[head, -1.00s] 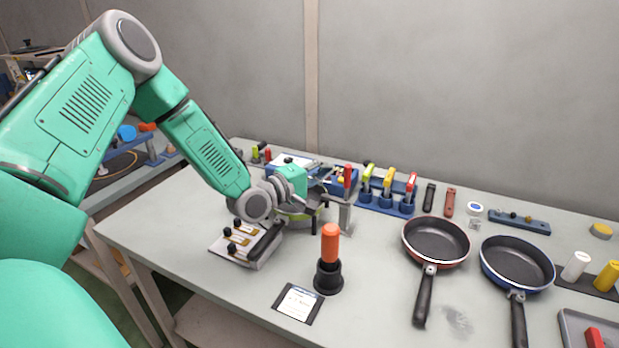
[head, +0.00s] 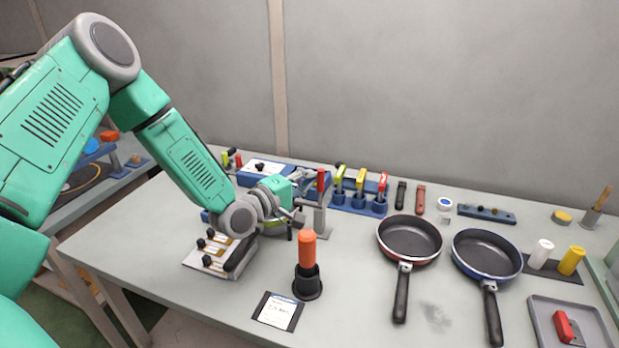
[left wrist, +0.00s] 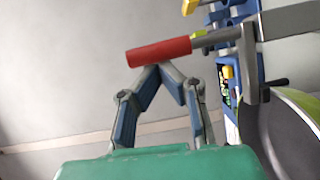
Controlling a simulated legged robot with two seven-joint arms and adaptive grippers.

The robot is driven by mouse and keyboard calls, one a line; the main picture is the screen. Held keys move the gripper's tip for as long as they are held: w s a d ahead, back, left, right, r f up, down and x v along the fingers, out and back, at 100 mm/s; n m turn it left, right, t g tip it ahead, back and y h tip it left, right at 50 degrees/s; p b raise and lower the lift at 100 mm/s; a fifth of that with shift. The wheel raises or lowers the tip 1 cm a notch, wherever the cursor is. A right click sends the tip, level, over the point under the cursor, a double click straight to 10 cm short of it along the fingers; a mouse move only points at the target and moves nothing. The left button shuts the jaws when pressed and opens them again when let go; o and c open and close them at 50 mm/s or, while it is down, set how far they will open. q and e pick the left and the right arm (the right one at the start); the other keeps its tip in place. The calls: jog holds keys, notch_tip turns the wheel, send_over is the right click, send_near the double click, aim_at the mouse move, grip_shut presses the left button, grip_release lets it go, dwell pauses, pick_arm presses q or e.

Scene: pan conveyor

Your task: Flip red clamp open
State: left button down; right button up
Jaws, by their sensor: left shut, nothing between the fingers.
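The red clamp (head: 320,181) has an upright red handle on a grey metal stand, near the middle of the table. My left gripper (head: 303,187) is just left of the handle, its fingers small and partly hard to make out in the head view. In the left wrist view the red handle (left wrist: 158,53) lies across the picture, joined to grey metal at the right. The fingertips of my left gripper (left wrist: 163,70) meet at the handle's lower side, shut and empty. They look very close to it; I cannot tell whether they touch. My right gripper is not in view.
A black stand with an orange handle (head: 307,252) is in front of the clamp. Clamps with green, yellow and red handles stand on blue bases (head: 357,200) behind right. A red pan (head: 410,238) and a blue pan (head: 487,252) lie to the right. A switch panel (head: 208,262) lies left.

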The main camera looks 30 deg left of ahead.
pick_arm(q)
jog(key=shift+a, duration=0.15)
jog(key=shift+w+d+r+m+g+y+p, duration=0.15)
jog(key=shift+d+m+g+p, duration=0.1)
jog(key=shift+d+m+p, duration=0.25)
jog(key=shift+w+d+r+m+g+y+p, duration=0.15)
jog(key=shift+d+m+g+p, duration=0.2)
jog(key=shift+d, duration=0.3)
jog(key=shift+w+d+m+g+p, duration=0.15)
jog(key=shift+d+m+g+p, duration=0.25)
jog(key=shift+d+m, duration=0.5)
jog(key=d+m+y, duration=0.1)
jog(key=d+f+m+g+y, duration=0.1)
jog(key=d+m, duration=0.1)
jog(key=w+d+f+m+p, duration=0.1)
jog(key=shift+d+f+g+y, duration=0.15)
jog(key=shift+f+g+y, duration=0.15)
jog(key=shift+y, duration=0.1)
